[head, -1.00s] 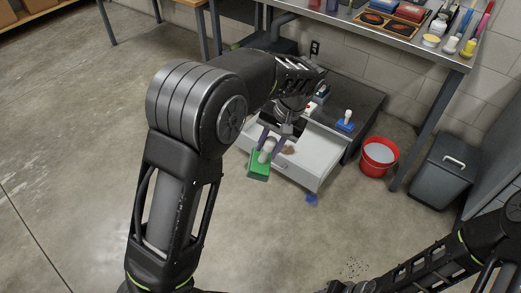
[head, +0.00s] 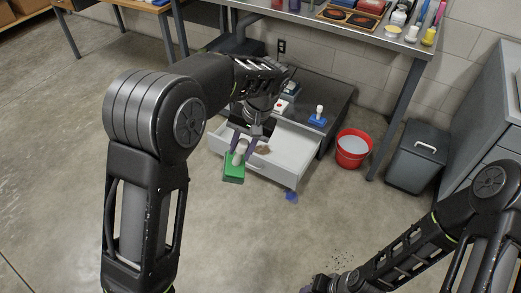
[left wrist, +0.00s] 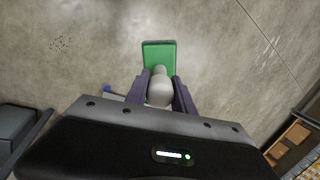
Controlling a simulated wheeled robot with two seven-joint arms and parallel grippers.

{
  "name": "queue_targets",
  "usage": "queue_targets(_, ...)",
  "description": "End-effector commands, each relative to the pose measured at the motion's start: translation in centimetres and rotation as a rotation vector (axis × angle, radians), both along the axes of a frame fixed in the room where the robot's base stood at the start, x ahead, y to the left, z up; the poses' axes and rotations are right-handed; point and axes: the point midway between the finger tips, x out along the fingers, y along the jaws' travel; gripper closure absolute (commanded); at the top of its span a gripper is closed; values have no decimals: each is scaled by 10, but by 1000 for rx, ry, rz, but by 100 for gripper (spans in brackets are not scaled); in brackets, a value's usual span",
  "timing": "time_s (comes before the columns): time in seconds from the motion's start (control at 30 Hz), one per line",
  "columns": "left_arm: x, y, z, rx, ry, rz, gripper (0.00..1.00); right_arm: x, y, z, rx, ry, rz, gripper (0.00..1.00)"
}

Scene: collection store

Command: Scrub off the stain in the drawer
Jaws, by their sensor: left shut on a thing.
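My left gripper (head: 241,142) is shut on the pale handle of a green scrubber (head: 233,173). It holds the scrubber in front of the open drawer, apart from the floor as far as I can tell. The left wrist view shows the green block (left wrist: 159,54) beyond the pale knob between the fingers. The white drawer (head: 285,169) is pulled out of a low dark cabinet (head: 335,103). A brownish stain (head: 263,149) shows inside the drawer; the arm and gripper hide part of the drawer. My right gripper (head: 322,284) is at the bottom edge, its jaws unclear.
Floor in front is mostly clear.

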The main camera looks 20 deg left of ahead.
Motion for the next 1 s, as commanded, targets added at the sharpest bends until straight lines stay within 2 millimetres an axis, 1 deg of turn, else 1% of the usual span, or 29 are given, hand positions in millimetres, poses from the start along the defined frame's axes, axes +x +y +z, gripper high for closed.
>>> queue_targets(0.07,-2,0,-10,3,4,-1,100,0,0,0,0,0,0,64)
queue_targets(0.17,-6,0,-34,7,7,-2,100,0,0,0,0,0,0,64)
queue_targets(0.27,-14,-1,-69,9,8,-3,100,0,0,0,0,0,0,64)
queue_targets(0.3,-18,-1,-84,9,8,-3,100,0,0,0,0,0,0,64)
queue_targets(0.4,-29,0,-116,7,8,-1,100,0,0,0,0,0,0,64)
queue_targets(0.5,-36,0,-135,3,4,-1,100,0,0,0,0,0,0,64)
queue_targets(0.6,-39,1,-142,1,2,0,100,0,0,0,0,0,0,64)
queue_targets(1.0,-38,0,-142,0,0,0,100,0,0,0,0,0,0,64)
